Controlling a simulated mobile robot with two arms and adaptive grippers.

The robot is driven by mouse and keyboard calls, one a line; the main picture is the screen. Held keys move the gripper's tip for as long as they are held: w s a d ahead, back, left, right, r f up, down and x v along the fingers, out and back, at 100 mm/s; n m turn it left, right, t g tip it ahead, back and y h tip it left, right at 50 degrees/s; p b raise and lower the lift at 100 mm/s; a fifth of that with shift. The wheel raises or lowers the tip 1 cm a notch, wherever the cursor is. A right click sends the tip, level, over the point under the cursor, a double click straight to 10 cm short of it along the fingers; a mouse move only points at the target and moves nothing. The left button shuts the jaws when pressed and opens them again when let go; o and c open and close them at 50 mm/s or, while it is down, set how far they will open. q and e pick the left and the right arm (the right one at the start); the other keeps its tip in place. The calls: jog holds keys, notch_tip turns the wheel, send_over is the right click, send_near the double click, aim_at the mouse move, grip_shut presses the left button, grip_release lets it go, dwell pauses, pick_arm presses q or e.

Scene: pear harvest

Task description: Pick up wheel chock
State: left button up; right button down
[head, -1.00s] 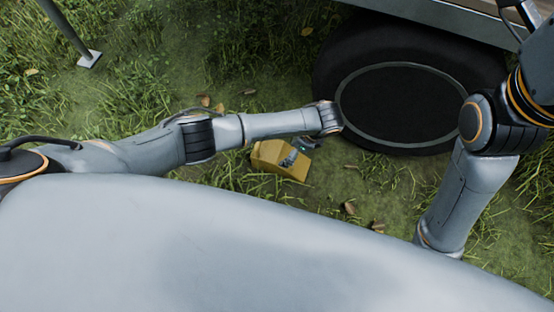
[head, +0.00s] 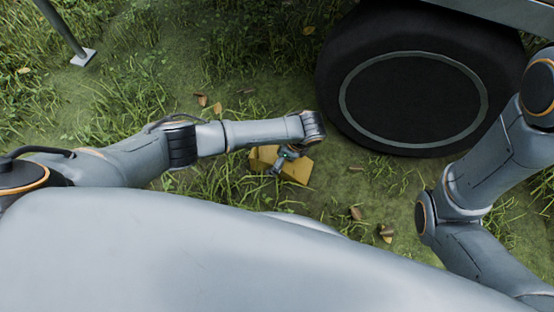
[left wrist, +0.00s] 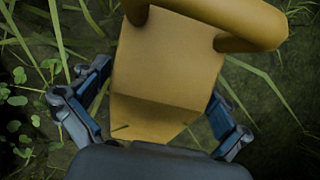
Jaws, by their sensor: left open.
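The yellow wheel chock (head: 296,170) lies on the grass below and left of the big dark wheel in the head view, partly covered by my left wrist and gripper. In the left wrist view the chock (left wrist: 168,70) fills the middle, with a thick yellow handle bar across its top. My left gripper (left wrist: 152,120) is open, with one finger on each side of the chock's narrower near end. Gaps show between the fingers and the chock's sides. In the head view the left gripper (head: 281,162) is right over the chock. My right gripper is out of view.
A large black wheel (head: 415,90) under a vehicle body (head: 490,12) stands just right of my left wrist. A thin post with a foot plate (head: 83,58) stands at upper left. Grass and several fallen leaves cover the ground around the chock.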

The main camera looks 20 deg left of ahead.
pick_arm(q)
jog(key=c, duration=1.5)
jog(key=shift+r, duration=0.1)
jog(key=shift+c, duration=0.2)
